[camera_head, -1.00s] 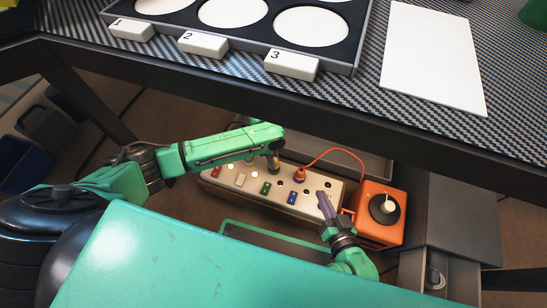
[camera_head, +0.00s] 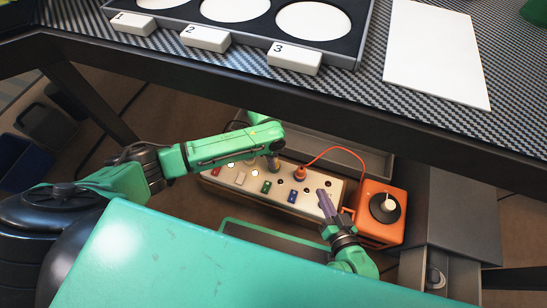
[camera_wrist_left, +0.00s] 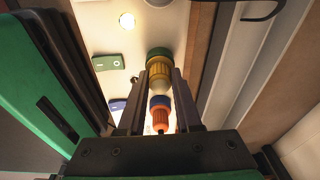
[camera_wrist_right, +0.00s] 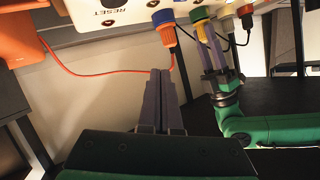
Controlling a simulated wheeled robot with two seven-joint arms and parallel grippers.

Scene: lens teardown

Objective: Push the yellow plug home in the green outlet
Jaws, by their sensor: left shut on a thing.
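The yellow plug (camera_wrist_left: 159,74) is between the fingers of my left gripper (camera_wrist_left: 158,100), which is shut on it. The green outlet (camera_wrist_left: 158,52) is a ring right at the plug's front end; I cannot tell how deep the plug sits. In the right wrist view the yellow plug (camera_wrist_right: 202,30) points up at the green outlet (camera_wrist_right: 199,13), roughly in line. In the head view my left gripper (camera_head: 273,163) hides the plug, over the power strip (camera_head: 235,178). My right gripper (camera_wrist_right: 160,100) is shut and empty, below the strip in its own view.
An orange plug (camera_wrist_right: 166,34) with a red cord sits at the blue outlet (camera_wrist_right: 163,17), close beside the yellow one. The cord runs to an orange box (camera_head: 366,229) with a knob. The tabletop edge (camera_head: 200,72) overhangs above the strip.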

